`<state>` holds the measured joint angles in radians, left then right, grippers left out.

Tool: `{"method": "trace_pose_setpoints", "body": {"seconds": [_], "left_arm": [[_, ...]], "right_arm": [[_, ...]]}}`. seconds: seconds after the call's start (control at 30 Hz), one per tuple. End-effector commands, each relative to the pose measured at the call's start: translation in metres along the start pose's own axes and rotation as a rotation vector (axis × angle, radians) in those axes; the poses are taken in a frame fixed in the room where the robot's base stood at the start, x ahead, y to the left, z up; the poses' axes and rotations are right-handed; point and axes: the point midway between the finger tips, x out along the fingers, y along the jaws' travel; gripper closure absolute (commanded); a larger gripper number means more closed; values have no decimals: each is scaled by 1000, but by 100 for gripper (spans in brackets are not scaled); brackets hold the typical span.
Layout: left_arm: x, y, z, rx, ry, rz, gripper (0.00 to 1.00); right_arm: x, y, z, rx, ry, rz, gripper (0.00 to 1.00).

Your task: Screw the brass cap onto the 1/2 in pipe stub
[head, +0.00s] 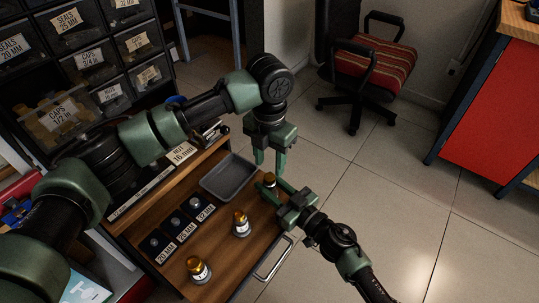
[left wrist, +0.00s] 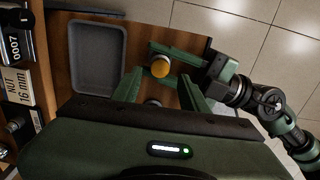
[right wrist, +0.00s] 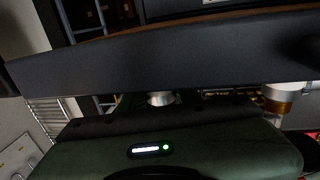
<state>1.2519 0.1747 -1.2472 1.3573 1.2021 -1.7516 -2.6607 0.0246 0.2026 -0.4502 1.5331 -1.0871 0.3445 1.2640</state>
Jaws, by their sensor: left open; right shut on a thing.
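A small upright piece with a brass-coloured top (head: 270,178) stands at the far right of the wooden surface. My right gripper (head: 274,188) is shut on it from the side. In the left wrist view its round brass top (left wrist: 160,67) shows between the right jaws. My left gripper (head: 268,162) is open, pointing down just above it, fingers spread either side. Two similar pieces with brass tops and white labels stand nearer, one mid-surface (head: 241,224) and one at the front (head: 198,268). I cannot read which is 1/2 in, nor tell cap from stub.
A grey empty tray (head: 207,188) lies left of the grippers. Dark size-marked pads (head: 154,246) lie at the surface's left. Labelled bins, including "CAPS 1/2 in" (head: 60,113), stand at upper left. A metal handle (head: 273,260) is on the front edge.

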Motion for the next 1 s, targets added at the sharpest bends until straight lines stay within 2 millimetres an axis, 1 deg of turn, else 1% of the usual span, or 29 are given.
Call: {"method": "trace_pose_setpoints", "body": {"seconds": [0.17,1.0], "left_arm": [[-4,0,0,-314,-1,0,56],[-24,0,0,-2116,0,-2,56]], "right_arm": [[0,0,0,1,0,0,100],[0,0,0,0,-1,0,100]]}}
